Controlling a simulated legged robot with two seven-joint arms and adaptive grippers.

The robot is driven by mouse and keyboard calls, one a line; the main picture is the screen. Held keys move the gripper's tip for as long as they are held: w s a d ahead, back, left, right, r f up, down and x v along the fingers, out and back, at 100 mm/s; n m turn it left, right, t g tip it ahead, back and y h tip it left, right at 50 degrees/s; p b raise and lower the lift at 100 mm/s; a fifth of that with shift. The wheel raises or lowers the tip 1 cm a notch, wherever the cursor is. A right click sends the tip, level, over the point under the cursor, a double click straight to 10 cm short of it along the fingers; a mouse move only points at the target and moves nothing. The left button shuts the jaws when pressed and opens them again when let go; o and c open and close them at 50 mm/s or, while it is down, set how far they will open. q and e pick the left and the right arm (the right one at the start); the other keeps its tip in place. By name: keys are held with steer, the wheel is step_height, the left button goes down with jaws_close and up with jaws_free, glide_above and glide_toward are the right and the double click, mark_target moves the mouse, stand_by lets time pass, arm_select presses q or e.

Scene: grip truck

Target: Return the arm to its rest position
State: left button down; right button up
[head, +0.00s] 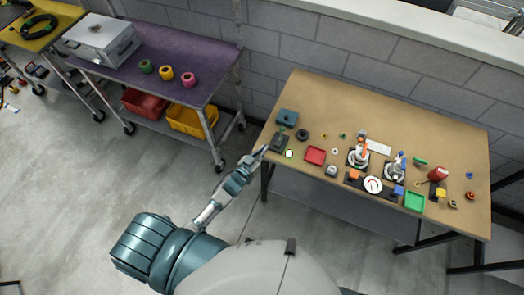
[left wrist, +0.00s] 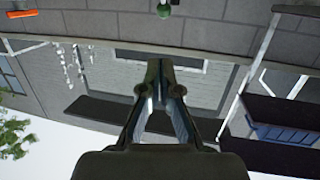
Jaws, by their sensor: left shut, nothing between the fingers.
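My left arm comes in from the lower left in the head view. Its gripper (head: 262,152) is at the left front corner of the tan workbench (head: 440,125), close to a small dark box (head: 281,140). I cannot tell whether it is over the bench edge or just in front of it. In the left wrist view the gripper (left wrist: 167,70) has its fingertips together, with nothing seen between them. The wrist camera looks out toward a wall and shows no bench top. My right gripper is in neither view.
The bench holds a red tray (head: 315,155), a green tray (head: 414,201), a white dial (head: 373,185), a red can (head: 438,174) and other small parts. A purple cart (head: 200,55) with colored rings stands at the left.

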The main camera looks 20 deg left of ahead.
arm_select(q)
steer(key=shift+s+a+r, duration=0.15)
steer(key=shift+s+a, duration=0.1)
steer(key=shift+s, duration=0.2)
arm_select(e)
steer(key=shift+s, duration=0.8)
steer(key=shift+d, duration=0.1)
